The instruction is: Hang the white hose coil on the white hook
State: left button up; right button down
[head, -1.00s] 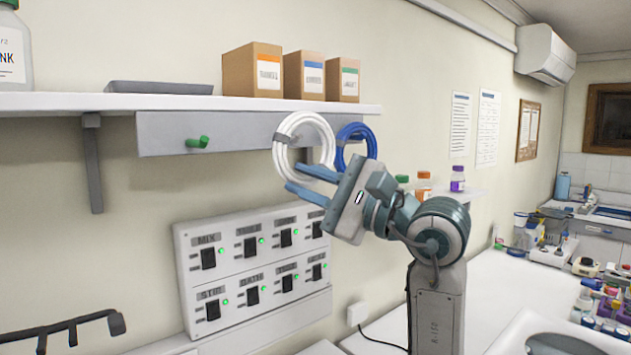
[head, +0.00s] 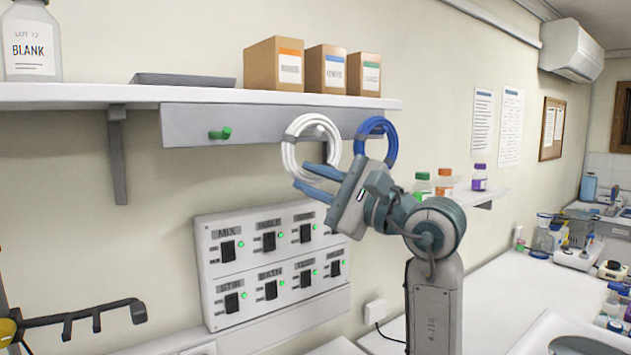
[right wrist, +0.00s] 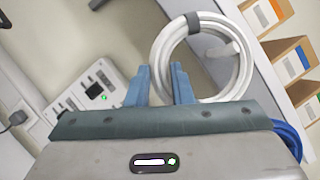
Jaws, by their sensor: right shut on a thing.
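The white hose coil (head: 287,150) is a ring with a grey strap, held upright in front of the grey rail, left of the blue coil. It also shows in the right wrist view (right wrist: 157,66). My right gripper (head: 318,180) is shut on the coil's lower edge; the wrist view shows the hose between its blue fingers (right wrist: 160,88). The white hook (right wrist: 226,49) is a short peg inside the ring's outline in the wrist view. I cannot tell whether it passes through the ring. In the head view the coil largely hides it. My left gripper is not in view.
The grey rail (head: 188,120) under the shelf (head: 60,97) carries a green peg (head: 220,133) and a blue coil (head: 391,142). Boxes stand on the shelf above. A switch panel (head: 270,258) is below, and small bottles (head: 444,182) stand to the right.

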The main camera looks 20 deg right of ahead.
dwell(0.4)
jog(key=c, duration=1.2)
grip_release()
jog(key=shift+s, duration=0.1)
